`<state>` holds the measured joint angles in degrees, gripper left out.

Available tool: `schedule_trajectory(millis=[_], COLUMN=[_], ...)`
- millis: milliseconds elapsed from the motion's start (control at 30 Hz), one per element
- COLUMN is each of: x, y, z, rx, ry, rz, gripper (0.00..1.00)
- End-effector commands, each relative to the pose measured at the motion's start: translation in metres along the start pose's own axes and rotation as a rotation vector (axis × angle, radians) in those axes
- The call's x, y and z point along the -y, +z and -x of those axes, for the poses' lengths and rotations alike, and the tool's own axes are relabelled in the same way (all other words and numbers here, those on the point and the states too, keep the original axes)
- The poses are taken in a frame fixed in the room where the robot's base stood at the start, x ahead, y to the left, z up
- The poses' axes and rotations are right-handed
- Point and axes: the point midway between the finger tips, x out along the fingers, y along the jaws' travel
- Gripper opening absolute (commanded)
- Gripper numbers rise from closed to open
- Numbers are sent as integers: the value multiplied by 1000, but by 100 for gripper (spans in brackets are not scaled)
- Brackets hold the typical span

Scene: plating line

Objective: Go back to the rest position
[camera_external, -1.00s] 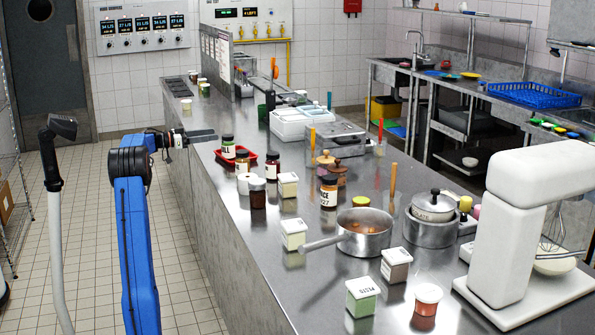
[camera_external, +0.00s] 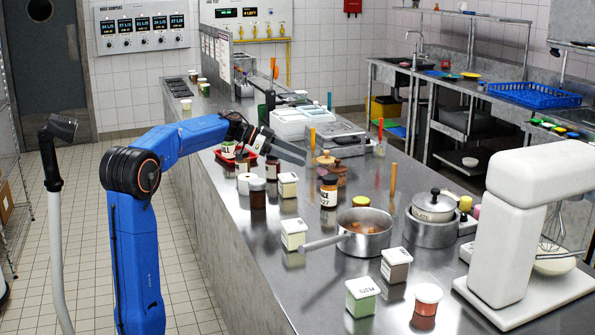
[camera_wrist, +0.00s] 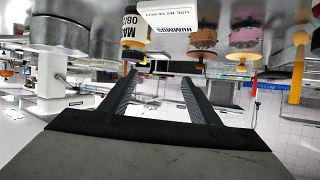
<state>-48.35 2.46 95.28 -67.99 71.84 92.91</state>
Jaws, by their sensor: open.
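My blue arm stands at the left of the counter in the external view, its elbow bent and its forearm reaching right over the counter. My gripper (camera_external: 302,158) is above the counter, just right of the red tray (camera_external: 224,159), with its fingers pointing right. In the wrist view my gripper (camera_wrist: 158,78) shows two dark fingers spread apart, with nothing between them. The wrist picture looks upside down. A white carton marked HUMMUS (camera_wrist: 168,18) and a labelled jar (camera_wrist: 133,30) appear beyond the fingertips.
Several jars and cartons stand near my gripper, including a dark-lidded jar (camera_external: 328,192) and a white-lidded carton (camera_external: 288,185). A pot (camera_external: 365,243), a lidded pan (camera_external: 432,234) and a white mixer (camera_external: 515,230) stand nearer the camera. A scale (camera_external: 298,122) stands behind.

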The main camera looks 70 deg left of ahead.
Motion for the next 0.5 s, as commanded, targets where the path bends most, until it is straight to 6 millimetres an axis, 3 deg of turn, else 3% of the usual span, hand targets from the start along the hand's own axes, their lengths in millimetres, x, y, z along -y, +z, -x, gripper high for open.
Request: schedule_trajectory(millis=[33, 200, 500], x=[-26, -105, -238], y=[-8, -21, -27], z=[-12, -40, -62], rx=[19, 90, 193], ry=[22, 80, 161], rz=[-21, -82, -210], gripper=[56, 56, 56])
